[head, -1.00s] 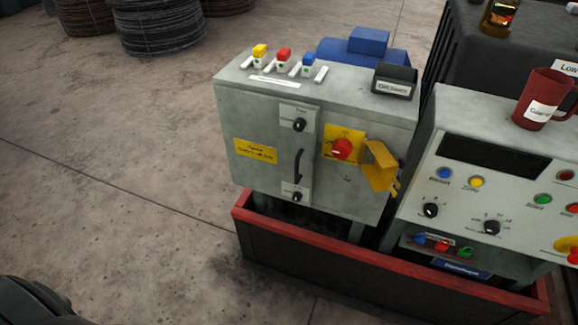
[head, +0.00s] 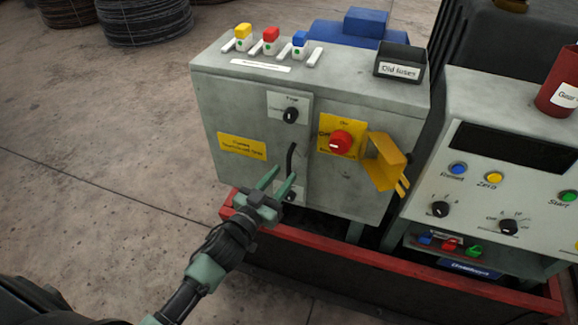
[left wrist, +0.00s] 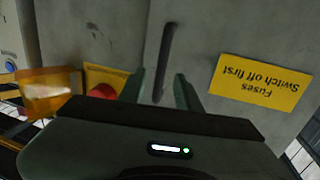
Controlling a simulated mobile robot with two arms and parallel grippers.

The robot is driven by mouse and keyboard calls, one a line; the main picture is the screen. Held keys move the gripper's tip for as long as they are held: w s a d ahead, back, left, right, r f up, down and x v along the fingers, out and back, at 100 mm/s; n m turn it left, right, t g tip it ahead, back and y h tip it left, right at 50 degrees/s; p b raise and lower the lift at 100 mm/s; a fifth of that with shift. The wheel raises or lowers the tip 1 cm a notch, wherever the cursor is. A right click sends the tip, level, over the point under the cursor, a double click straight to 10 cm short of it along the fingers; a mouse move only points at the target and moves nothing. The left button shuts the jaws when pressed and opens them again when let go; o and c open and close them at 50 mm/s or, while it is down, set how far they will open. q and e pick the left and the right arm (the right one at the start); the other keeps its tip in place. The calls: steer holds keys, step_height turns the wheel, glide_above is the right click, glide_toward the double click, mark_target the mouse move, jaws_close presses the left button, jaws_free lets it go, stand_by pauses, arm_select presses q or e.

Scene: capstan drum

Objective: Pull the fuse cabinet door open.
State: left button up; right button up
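The grey fuse cabinet (head: 340,195) stands upright, its door (head: 225,117) shut flush with the front. A dark vertical bar handle (head: 290,158) sits near the door's right edge. It also shows in the left wrist view (left wrist: 164,60). My left gripper (head: 277,179) is open and empty, its green fingers pointing at the lower end of the handle. In the left wrist view the handle appears between the two fingers (left wrist: 160,88), with no grip on it. Black knobs sit above (head: 291,115) and below the handle, the lower partly hidden by my gripper. My right gripper is not in view.
A red rotary switch (head: 341,142) on a yellow plate and a yellow bracket (head: 383,165) sit right of the door. A red-rimmed tray (head: 300,238) runs below the cabinet. A control console (head: 480,107) stands at the right.

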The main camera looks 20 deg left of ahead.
mark_target(288, 170)
arm_select(q)
steer(key=x, duration=0.4)
steer(key=shift+w, duration=0.15)
steer(key=shift+f, duration=0.1)
jaws_close()
stand_by(1.2)
